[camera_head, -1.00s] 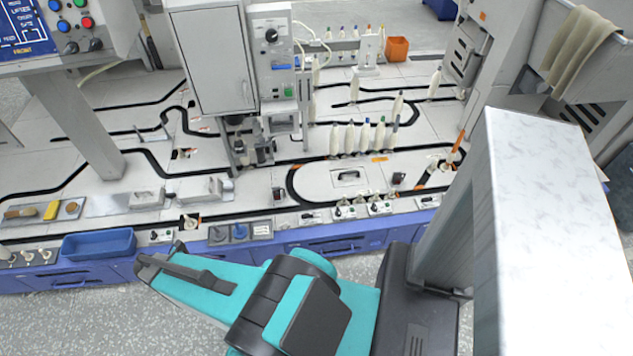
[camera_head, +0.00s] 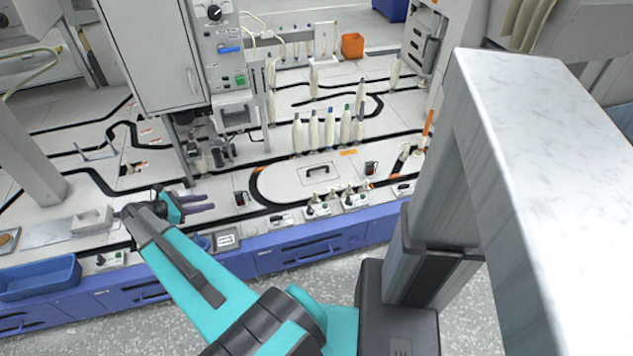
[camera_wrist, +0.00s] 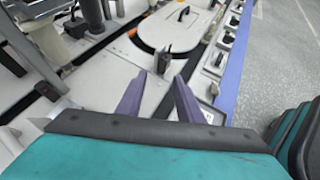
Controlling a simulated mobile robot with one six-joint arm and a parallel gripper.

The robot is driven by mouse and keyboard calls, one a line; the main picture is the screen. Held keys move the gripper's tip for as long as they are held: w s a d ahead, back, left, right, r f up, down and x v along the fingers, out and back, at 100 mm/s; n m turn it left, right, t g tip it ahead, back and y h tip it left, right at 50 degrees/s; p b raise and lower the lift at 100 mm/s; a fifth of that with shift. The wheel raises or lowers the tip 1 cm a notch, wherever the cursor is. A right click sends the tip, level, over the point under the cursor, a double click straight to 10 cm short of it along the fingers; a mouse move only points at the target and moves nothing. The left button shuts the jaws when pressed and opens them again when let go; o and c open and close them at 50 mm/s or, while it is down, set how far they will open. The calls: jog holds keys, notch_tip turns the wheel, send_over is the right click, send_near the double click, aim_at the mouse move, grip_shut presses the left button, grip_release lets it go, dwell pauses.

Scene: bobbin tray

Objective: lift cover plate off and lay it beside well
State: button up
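The cover plate (camera_head: 318,180) is a pale flat panel with a dark bar handle (camera_head: 318,170). It lies flat in the bench top, inside a curved black track line. It also shows at the top of the wrist view (camera_wrist: 172,30), with its handle (camera_wrist: 184,13) upright. The well under it is hidden. My gripper (camera_head: 213,201) is over the front of the bench, left of the plate and apart from it. Its two purple fingers are spread with nothing between them, as the wrist view (camera_wrist: 161,80) shows.
Several pale bobbins (camera_head: 329,130) stand behind the plate. A small dark switch block (camera_head: 241,199) is between gripper and plate; another (camera_head: 370,168) is right of it. Switch boxes (camera_head: 318,208) line the front edge. A grey cabinet (camera_head: 155,55) stands behind the gripper. A blue bin (camera_head: 40,278) is at left.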

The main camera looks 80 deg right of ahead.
jog(key=s+d+f+m+g+b, duration=0.1)
jog(key=s+d+b, duration=0.4)
jog(key=s+d, duration=0.1)
jog(key=s+d+m+g+y+b, duration=0.1)
jog(key=s+d+m+b, duration=0.1)
jog(key=s+d+b, duration=0.3)
jog(key=s+d+f+m+g+b, duration=0.1)
jog(key=s+d+b, duration=0.4)
jog(key=d, duration=0.6)
jog(key=shift+s+d+f+m, duration=0.1)
jog(key=shift+s+f+m, duration=0.1)
jog(key=shift+s, duration=0.2)
jog(key=shift+s+d+f+m, duration=0.1)
jog(key=shift+s+f+m, duration=0.1)
jog(key=shift+s, duration=0.2)
jog(key=m+g+y+b, duration=0.1)
jog(key=m+y+b, duration=0.1)
jog(key=b, duration=0.3)
send_near(308, 171)
jog(key=shift+s+d+r, duration=0.15)
jog(key=shift+d+r, duration=0.15)
jog(key=shift+r, duration=0.1)
jog(key=shift+s, duration=0.3)
jog(key=shift+s+d, duration=0.1)
jog(key=shift+b+x, duration=1.6)
jog(key=shift+x, duration=2.6)
jog(key=shift+r, duration=0.1)
jog(key=shift+s+d, duration=0.1)
